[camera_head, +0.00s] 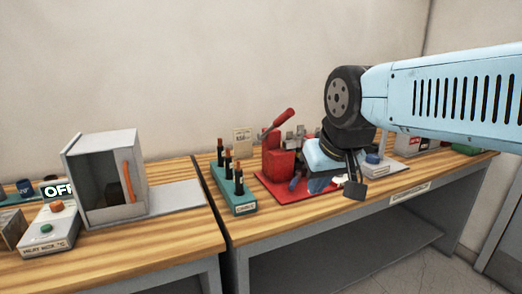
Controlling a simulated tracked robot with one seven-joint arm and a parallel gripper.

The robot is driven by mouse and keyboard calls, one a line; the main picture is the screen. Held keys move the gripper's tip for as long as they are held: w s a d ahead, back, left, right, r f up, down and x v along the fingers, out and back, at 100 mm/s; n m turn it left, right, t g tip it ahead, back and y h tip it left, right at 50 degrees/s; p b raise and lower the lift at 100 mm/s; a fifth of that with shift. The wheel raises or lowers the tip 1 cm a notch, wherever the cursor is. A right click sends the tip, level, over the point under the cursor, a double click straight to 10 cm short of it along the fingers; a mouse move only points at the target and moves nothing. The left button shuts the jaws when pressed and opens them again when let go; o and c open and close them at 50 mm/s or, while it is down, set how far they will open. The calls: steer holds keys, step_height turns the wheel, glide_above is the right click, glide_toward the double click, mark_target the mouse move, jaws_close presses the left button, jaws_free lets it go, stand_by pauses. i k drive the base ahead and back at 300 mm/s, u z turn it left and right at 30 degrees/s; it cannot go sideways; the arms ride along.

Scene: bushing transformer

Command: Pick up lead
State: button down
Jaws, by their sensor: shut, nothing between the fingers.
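My gripper (352,188) hangs at the end of my light blue arm over the right workbench, in front of a red hand press. It is shut with nothing held. I cannot make out anything that is clearly a lead. A green block (234,195) with several upright dark posts with copper-brown tops stands on the bench to the left of the press. A small white piece (338,182) shows beside my gripper, too small to identify. My wrist and gripper hide part of the bench behind them.
The red press (278,160) with a raised lever stands on a red base plate (298,195). A grey open-fronted cabinet (103,175) with an orange handle and a control box (50,228) stand on the left bench. A narrow gap separates the benches.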

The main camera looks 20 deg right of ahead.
mark_target(299, 135)
steer(key=u, duration=0.7)
steer(key=i, duration=0.15)
steer(key=u, duration=3.45)
steer(key=k, duration=0.9)
